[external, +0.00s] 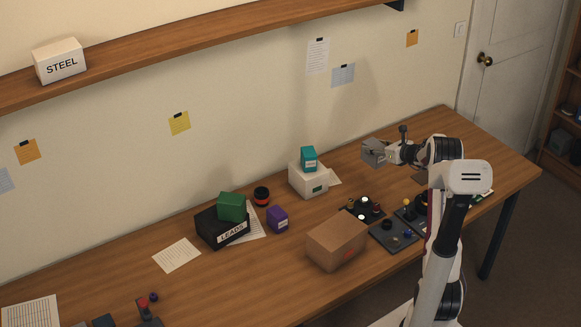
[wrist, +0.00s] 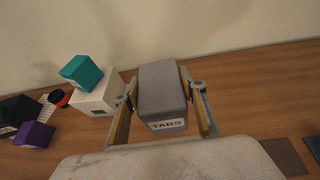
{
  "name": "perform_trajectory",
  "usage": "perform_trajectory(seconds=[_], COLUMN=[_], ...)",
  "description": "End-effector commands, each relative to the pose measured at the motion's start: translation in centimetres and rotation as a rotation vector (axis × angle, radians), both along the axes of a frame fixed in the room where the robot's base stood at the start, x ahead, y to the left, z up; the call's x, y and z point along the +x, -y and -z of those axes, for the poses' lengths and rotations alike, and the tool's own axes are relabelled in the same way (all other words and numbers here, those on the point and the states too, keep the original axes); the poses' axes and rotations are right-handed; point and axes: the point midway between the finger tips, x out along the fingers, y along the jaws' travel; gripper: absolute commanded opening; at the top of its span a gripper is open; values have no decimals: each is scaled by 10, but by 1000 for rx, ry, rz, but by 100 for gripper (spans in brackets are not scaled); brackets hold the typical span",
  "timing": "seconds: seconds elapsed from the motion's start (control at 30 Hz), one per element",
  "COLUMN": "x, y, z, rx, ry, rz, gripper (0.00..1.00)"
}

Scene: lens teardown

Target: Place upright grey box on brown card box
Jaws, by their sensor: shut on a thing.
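The grey box (wrist: 160,88), labelled TABS, is in my gripper (wrist: 160,112), which is shut on its two sides. In the external view the grey box (external: 374,153) is held above the back right part of the table, beside my gripper (external: 388,153). I cannot tell its exact height over the table. The brown card box (external: 337,243) stands on the table's front middle, in front and to the left of my gripper. Its top is clear. The card box does not show in the wrist view.
A white box (external: 308,182) with a teal box (external: 308,157) on it stands left of the gripper. Dark trays (external: 393,235) with small parts lie right of the card box. A purple box (external: 277,218) and a black LEADS box (external: 222,228) with a green box (external: 232,206) stand further left.

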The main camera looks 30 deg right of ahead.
Motion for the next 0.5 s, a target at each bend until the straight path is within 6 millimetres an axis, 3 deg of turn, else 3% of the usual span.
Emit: perform_trajectory(seconds=[0.2,0.5], x=[7,8], y=[4,4], z=[12,13], rx=[-1,-1], ry=[1,1], rz=[-1,-1], gripper=[15,15])
